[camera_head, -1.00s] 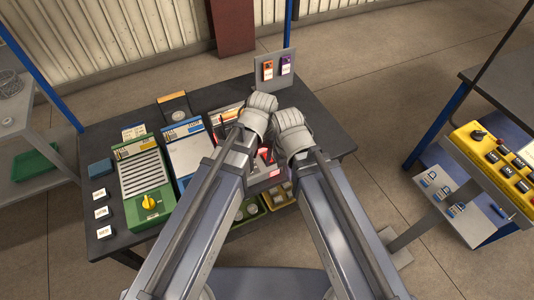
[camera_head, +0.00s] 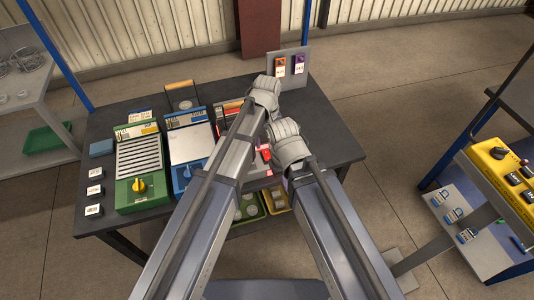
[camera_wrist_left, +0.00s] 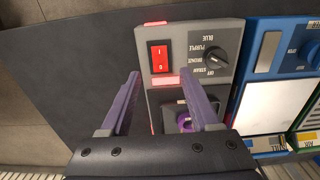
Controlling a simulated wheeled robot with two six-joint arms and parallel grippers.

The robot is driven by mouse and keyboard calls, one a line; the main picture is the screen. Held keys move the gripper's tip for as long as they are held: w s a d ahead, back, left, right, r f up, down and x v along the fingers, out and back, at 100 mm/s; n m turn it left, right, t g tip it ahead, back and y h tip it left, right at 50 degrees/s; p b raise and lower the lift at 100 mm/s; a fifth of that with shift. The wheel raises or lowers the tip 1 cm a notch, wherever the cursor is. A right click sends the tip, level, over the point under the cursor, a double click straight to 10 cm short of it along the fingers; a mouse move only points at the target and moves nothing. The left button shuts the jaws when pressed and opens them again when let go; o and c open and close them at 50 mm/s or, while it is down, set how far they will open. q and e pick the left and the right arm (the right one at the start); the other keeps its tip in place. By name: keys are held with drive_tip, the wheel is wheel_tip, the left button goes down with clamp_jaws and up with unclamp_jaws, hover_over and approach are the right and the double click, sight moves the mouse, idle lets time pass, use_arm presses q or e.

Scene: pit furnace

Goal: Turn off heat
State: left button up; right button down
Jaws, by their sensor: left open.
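A grey heater unit (camera_wrist_left: 150,105) shows in the left wrist view. It has a lit red rocker switch (camera_wrist_left: 159,57) marked I and O, and a black knob (camera_wrist_left: 215,56) ringed by colour names and OFF. I cannot tell which mark the knob points at. My left gripper (camera_wrist_left: 161,75) is open, its fingers apart, near the switch and above the unit. A purple ring (camera_wrist_left: 184,122) shows between the fingers in a dark recess. In the head view the unit is mostly hidden by my arms; red parts (camera_head: 265,152) show. My right gripper's jaws are hidden behind its wrist.
A blue device (camera_head: 188,145) and a green device (camera_head: 142,165) stand left of the unit on the dark table (camera_head: 328,125). A grey plate with orange and purple tags (camera_head: 288,65) stands at the back. A yellow control box (camera_head: 505,180) is at right.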

sight(267, 155)
use_arm(q)
wheel_tip(267, 155, down, 6)
drive_tip(key=b, duration=0.5)
drive_tip(key=shift+c, duration=0.4)
clamp_jaws()
